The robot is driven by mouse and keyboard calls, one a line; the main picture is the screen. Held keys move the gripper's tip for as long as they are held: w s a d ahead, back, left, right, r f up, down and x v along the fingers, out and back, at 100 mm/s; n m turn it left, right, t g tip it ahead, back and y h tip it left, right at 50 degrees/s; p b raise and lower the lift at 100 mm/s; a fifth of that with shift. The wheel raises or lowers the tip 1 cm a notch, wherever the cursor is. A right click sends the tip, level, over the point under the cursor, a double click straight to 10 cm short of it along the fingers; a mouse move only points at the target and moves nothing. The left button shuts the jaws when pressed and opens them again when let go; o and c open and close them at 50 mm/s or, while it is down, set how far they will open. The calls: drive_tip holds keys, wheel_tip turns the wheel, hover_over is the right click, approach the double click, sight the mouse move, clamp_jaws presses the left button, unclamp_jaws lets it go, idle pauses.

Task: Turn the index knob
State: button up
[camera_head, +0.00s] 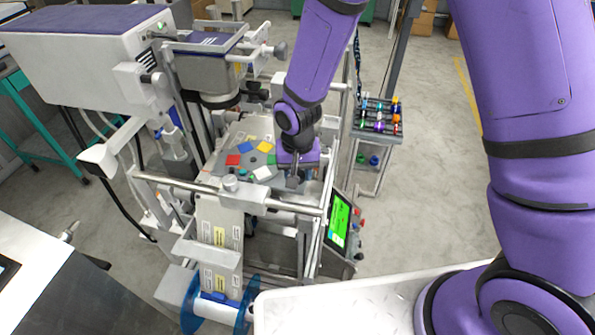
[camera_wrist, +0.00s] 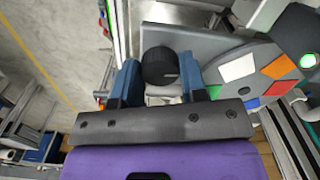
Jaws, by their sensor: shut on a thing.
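In the head view my gripper (camera_head: 294,178) is low at the right end of the machine's grey plate, and I cannot make out the knob there. The plate carries coloured patches: red (camera_head: 233,160), yellow (camera_head: 265,146), blue and white, which also show in the wrist view as white (camera_wrist: 238,67) and orange (camera_wrist: 279,67) patches.
A green-lit screen (camera_head: 339,222) stands just right of my gripper. A steel rail (camera_head: 232,188) crosses the machine's front, above a blue-flanged reel (camera_head: 218,309). A cart with coloured items (camera_head: 379,117) stands behind to the right. Open floor lies further right.

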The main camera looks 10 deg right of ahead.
sight(298, 174)
drive_tip(key=n, duration=1)
drive_tip(key=shift+n, duration=0.3)
idle(0.4)
drive_tip(key=o, duration=0.9)
wheel_tip(298, 174, up, 11)
drive_tip(key=shift+f, duration=0.1)
idle(0.3)
